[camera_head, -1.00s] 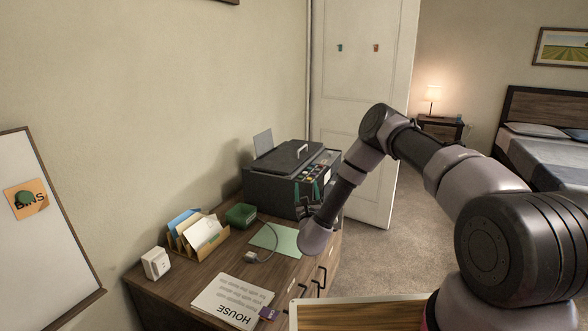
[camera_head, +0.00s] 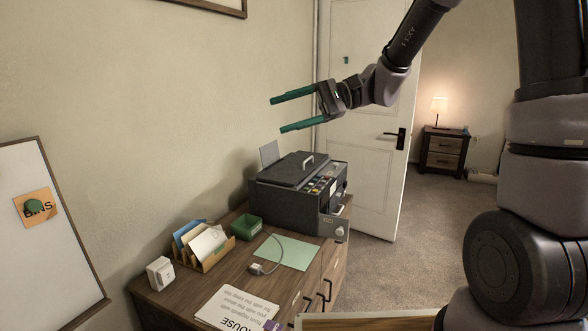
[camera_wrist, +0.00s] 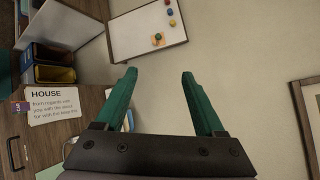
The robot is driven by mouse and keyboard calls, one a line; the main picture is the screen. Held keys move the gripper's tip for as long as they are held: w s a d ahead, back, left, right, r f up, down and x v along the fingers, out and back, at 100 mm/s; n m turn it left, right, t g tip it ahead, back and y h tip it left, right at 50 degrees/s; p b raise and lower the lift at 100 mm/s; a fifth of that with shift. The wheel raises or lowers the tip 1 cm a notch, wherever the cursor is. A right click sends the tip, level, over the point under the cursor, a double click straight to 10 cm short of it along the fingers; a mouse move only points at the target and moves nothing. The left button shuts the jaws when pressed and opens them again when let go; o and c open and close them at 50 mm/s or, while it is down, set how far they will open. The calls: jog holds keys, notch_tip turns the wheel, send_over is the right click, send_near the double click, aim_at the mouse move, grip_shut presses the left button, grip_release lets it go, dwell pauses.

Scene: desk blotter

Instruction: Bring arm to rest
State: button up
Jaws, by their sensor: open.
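My gripper (camera_head: 275,114) has two green fingers spread wide apart with nothing between them. In the head view it is raised in the air above and behind the printer, pointing left toward the wall. It also shows in the wrist view (camera_wrist: 158,78), where its fingers face the wall and a whiteboard. The green blotter sheet (camera_head: 286,252) lies flat on the desk (camera_head: 180,295) below, with a cable and plug (camera_head: 262,268) across its left edge.
A black printer (camera_head: 290,200) stands at the desk's back. A letter holder (camera_head: 215,260), green box (camera_head: 246,227), white adapter (camera_head: 160,274) and HOUSE paper (camera_head: 237,308) lie on the desk. The whiteboard (camera_head: 75,270) is at left. A door (camera_head: 365,190) stands behind; carpet (camera_head: 415,255) is clear.

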jog(key=s+d+r+t+h, duration=0.1)
jog(key=s+d+t+h, duration=0.2)
jog(key=d, duration=0.5)
jog(key=s+d+t+h, duration=0.4)
jog(key=d+h, duration=0.1)
jog(key=d, duration=0.4)
jog(key=s+d+r+t+h, duration=0.1)
jog(key=s+d+t+h, duration=0.2)
jog(key=d, duration=0.6)
jog(key=shift+s+r+t+h, duration=0.3)
jog(key=shift+s+h, duration=0.2)
jog(key=shift+h, duration=0.3)
